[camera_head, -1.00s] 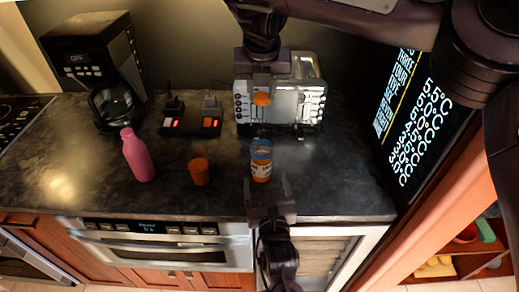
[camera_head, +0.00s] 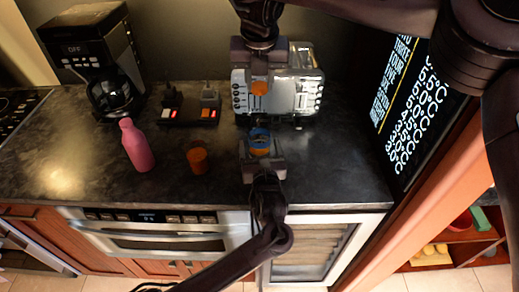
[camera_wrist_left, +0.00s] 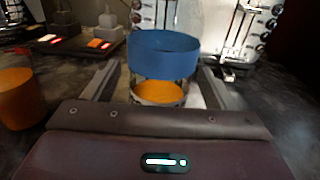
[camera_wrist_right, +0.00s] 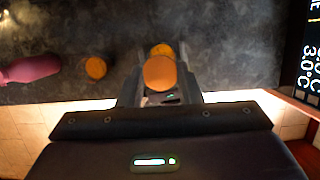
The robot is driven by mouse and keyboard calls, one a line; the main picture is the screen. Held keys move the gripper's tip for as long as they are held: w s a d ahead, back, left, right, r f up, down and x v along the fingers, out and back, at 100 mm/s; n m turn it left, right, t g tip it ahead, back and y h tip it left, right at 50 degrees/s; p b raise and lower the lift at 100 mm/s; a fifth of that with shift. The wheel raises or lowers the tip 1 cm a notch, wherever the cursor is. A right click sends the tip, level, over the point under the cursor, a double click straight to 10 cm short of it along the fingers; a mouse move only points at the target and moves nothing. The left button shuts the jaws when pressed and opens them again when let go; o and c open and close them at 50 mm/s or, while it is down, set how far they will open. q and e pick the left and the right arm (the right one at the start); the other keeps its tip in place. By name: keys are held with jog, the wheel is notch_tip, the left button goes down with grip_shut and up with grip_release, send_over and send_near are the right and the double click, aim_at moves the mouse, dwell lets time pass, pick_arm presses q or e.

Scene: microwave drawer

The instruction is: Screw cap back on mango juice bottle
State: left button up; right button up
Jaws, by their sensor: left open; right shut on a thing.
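The mango juice bottle (camera_head: 259,136), with a blue band and orange contents, stands on the dark counter. It also shows in the left wrist view (camera_wrist_left: 163,52). My left gripper (camera_head: 261,155) is open, with its fingers on either side of the bottle. My right gripper (camera_head: 260,80) comes in from the top and is shut on the orange cap (camera_head: 260,88), held up beyond the bottle in the head view. The cap shows between the fingers in the right wrist view (camera_wrist_right: 160,72). The bottle's lower part is partly hidden by my left gripper.
A cup of orange juice (camera_head: 197,158) and a pink bottle (camera_head: 137,147) stand to the left. A coffee maker (camera_head: 92,58), a dark device with lit red switches (camera_head: 190,114) and a shiny toaster-like appliance (camera_head: 300,88) stand behind. The counter's right part is clear.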

pick_arm(q)
jog(key=shift+w+a, duration=0.15)
jog(key=shift+w, duration=0.9)
jog(key=c, duration=1.5)
pick_arm(e)
send_over(259, 114)
jog(key=shift+s+f, duration=0.2)
jog(key=shift+f, duration=1.05)
jog(key=shift+s+f, duration=0.15)
jog(key=shift+f, duration=1.1)
jog(key=shift+f, duration=0.1)
jog(key=shift+f, duration=0.8)
jog(key=shift+f, duration=0.55)
